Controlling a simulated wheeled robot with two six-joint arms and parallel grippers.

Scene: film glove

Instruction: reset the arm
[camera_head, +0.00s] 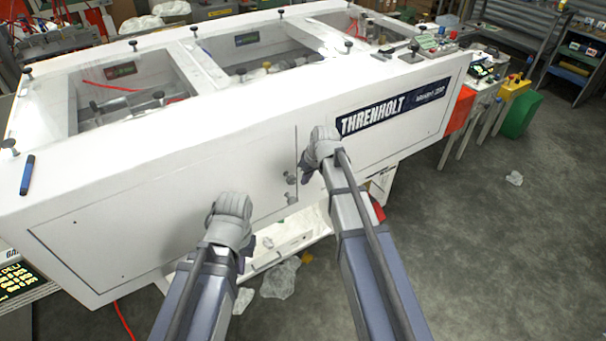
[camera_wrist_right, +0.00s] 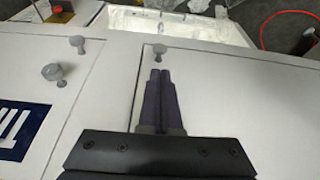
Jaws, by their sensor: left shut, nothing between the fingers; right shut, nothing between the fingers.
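My left gripper (camera_head: 232,207) is in front of the lower front panel of the white machine (camera_head: 130,195) in the head view. Its fingers are hidden by the grey wrist cover. My right gripper (camera_head: 322,140) is in front of the same panel, left of the THRENHOLT label (camera_head: 392,108). In the right wrist view my right gripper (camera_wrist_right: 160,75) has its two dark fingers together with nothing between them. The fingertips point toward a grey knob (camera_wrist_right: 159,50); I cannot tell whether they touch it.
Knobs (camera_head: 291,179) stick out from the front panel between my arms. A blue marker (camera_head: 27,175) lies at the machine's left. Crumpled clear film (camera_head: 281,278) lies on the floor below. A red emergency button box and green bin (camera_head: 521,115) stand at right. The right floor is mostly clear.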

